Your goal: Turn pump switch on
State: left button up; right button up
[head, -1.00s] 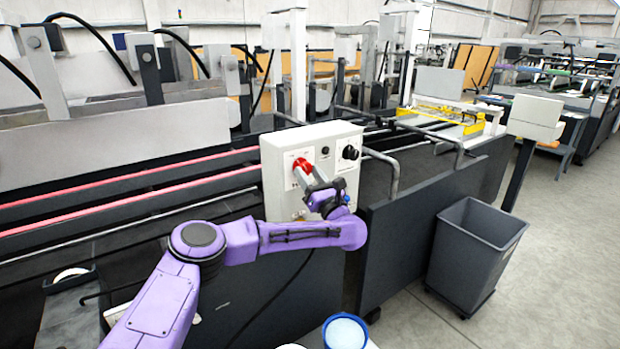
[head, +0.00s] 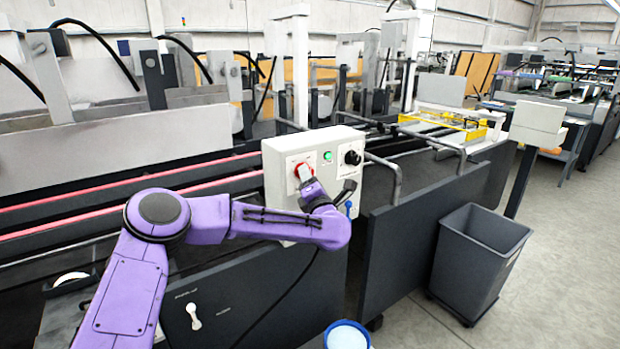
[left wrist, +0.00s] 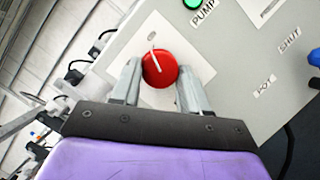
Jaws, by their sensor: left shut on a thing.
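The pump switch is a round red knob (head: 295,169) on the light grey control box (head: 275,190). In the left wrist view the red knob (left wrist: 160,70) bears a white mark and sits between my finger pads. My left gripper (left wrist: 159,78) is shut on it and partly covers it in the head view (head: 305,173). A green lamp (head: 327,156) glows beside the switch; in the left wrist view the green lamp (left wrist: 192,4) is by the word PUMP. My right gripper is out of view.
A black dial (head: 352,157) is right of the lamp. A blue-ended handle (head: 348,207) sits lower on the box, close to my wrist. A grey bin (head: 475,262) stands on the floor at right, with open floor beyond it.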

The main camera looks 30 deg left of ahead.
pick_arm(q)
jog(key=shift+r+m+h+p, duration=0.1)
jog(key=shift+m+h+p, duration=0.45)
jog(key=shift+m, duration=0.65)
jog(key=o, duration=1.1)
jog(key=shift+c, duration=0.2)
jog(key=b+v, duration=0.4)
jog(key=v, duration=0.6)
jog(key=shift+s+d, duration=0.2)
jog(key=shift+d, duration=0.05)
jog(key=shift+m, duration=0.3)
